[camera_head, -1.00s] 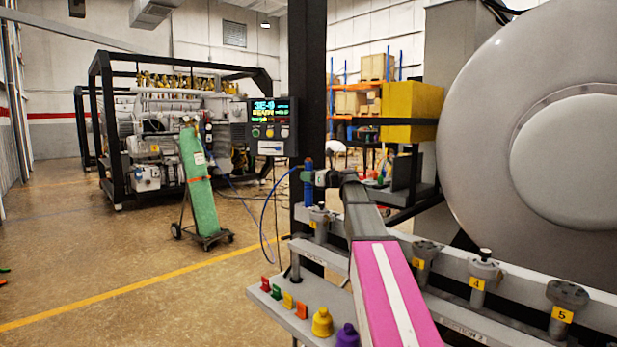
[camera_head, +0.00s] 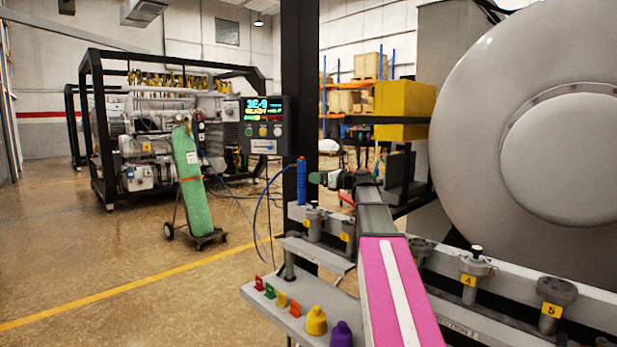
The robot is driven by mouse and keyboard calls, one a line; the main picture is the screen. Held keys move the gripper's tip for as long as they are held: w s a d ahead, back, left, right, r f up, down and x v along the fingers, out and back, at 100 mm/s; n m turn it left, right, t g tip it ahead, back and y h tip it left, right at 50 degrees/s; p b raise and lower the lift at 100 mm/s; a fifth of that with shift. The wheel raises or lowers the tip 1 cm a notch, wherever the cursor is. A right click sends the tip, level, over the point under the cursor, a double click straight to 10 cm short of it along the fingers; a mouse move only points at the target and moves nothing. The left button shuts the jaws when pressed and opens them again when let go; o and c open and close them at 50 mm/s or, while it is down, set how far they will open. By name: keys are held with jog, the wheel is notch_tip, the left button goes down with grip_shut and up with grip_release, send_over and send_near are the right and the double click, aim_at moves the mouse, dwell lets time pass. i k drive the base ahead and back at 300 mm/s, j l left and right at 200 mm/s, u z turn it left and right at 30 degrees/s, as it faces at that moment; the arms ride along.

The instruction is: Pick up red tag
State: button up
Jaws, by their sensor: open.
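The red tag (camera_head: 259,283) stands at the far left end of the grey shelf (camera_head: 330,322), first in a row of small coloured tags. My gripper (camera_head: 317,178) is seen small and from behind, at the far end of my pink and grey arm. It is open, above and to the right of the red tag in the picture and well apart from it. The fingers are partly hidden by my arm and hard to make out.
Green (camera_head: 270,291), orange (camera_head: 282,300) and red-orange (camera_head: 295,309) tags stand beside the red one, then yellow (camera_head: 316,321) and purple (camera_head: 341,335) caps. A blue cylinder (camera_head: 302,182) stands left of my gripper. A black post (camera_head: 297,100) rises behind.

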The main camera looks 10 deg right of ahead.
aim_at(260, 287)
jog(key=k+j, duration=0.1)
jog(key=k, duration=0.9)
